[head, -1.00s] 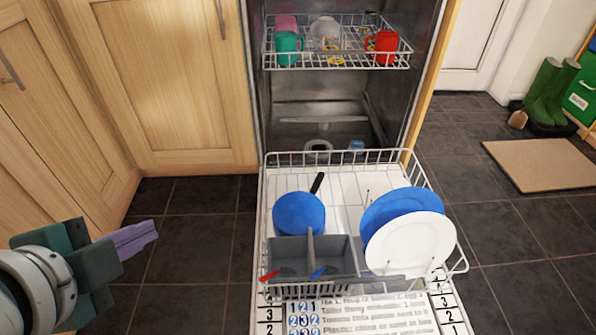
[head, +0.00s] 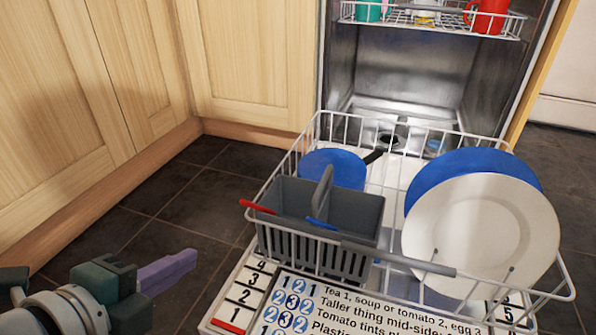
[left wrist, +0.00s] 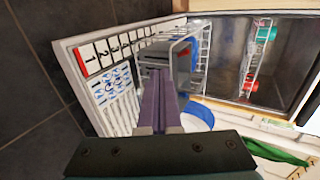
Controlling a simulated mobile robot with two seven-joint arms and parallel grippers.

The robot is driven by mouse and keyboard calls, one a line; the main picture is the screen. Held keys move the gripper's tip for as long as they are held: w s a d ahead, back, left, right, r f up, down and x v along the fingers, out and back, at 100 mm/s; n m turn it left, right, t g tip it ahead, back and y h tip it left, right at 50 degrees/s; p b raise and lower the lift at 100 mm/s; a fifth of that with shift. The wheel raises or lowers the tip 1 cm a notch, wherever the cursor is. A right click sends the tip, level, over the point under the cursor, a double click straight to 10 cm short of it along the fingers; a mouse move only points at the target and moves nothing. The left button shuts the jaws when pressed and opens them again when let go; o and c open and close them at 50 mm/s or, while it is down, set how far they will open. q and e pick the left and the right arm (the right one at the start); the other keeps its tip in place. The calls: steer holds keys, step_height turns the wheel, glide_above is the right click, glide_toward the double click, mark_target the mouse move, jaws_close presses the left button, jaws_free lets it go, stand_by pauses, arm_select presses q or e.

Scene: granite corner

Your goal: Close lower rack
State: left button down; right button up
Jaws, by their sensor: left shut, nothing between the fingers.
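The lower rack (head: 425,282) is a white wire basket, pulled out over the open dishwasher door (head: 243,300). It holds a grey cutlery basket (head: 300,205), a blue pan (head: 333,167), a blue plate (head: 470,165) and a white plate (head: 483,228). A grey bar runs along its front rim. My left gripper (head: 192,258) is shut and empty, left of the door and apart from the rack. In the left wrist view its purple fingers (left wrist: 160,100) point toward the grey cutlery basket (left wrist: 183,62). My right gripper is not in view.
The upper rack (head: 430,17) with a red mug (head: 487,15) and a teal mug (head: 368,10) sits inside the dishwasher. Wooden cabinets (head: 250,60) stand at left. Dark tiled floor (head: 180,205) is free between them and the door.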

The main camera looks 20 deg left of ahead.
arm_select(q)
steer(key=w+r+b+x, duration=0.1)
steer(key=r+b+x, duration=0.1)
steer(key=b+x, duration=0.7)
steer(key=x, duration=0.3)
steer(key=shift+w+a+f, duration=0.15)
steer(key=shift+w+f, duration=0.05)
steer(key=shift+w, duration=0.1)
steer(key=shift+s, duration=0.1)
